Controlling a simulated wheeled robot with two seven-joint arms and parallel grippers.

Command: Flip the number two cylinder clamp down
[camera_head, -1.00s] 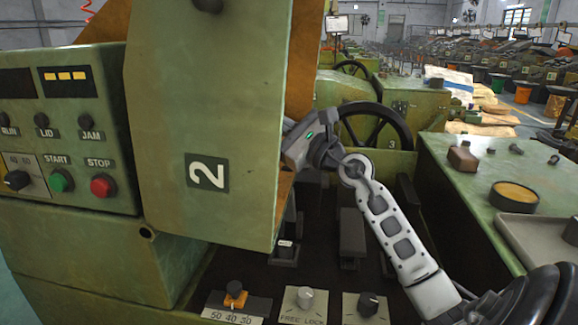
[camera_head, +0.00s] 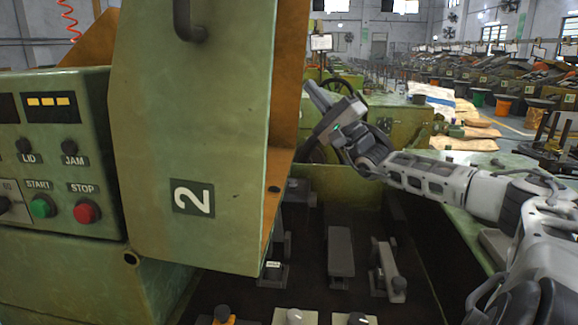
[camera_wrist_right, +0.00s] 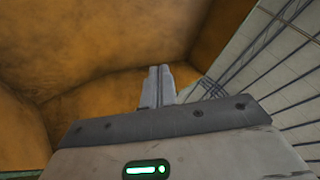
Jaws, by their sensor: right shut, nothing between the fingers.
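The number two machine has a green panel (camera_head: 190,120) marked with a white 2, standing raised at the left. Below and right of it is its dark open bay. In the bay are a grey block-shaped part (camera_head: 340,252) and a grey lever-like part with a round knob (camera_head: 386,268). I cannot tell for certain which is the cylinder clamp. My right gripper (camera_head: 314,90) is shut and empty, above the bay and just right of the panel's orange inner side, fingers pointing up and left. In the right wrist view its closed fingers (camera_wrist_right: 157,86) face an orange-brown surface.
A control box (camera_head: 60,160) with START and STOP buttons stands left of the panel. Knobs (camera_head: 295,316) line the bay's front edge. A handwheel (camera_head: 345,88) is behind my right gripper. A green table top (camera_head: 470,157) lies to the right.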

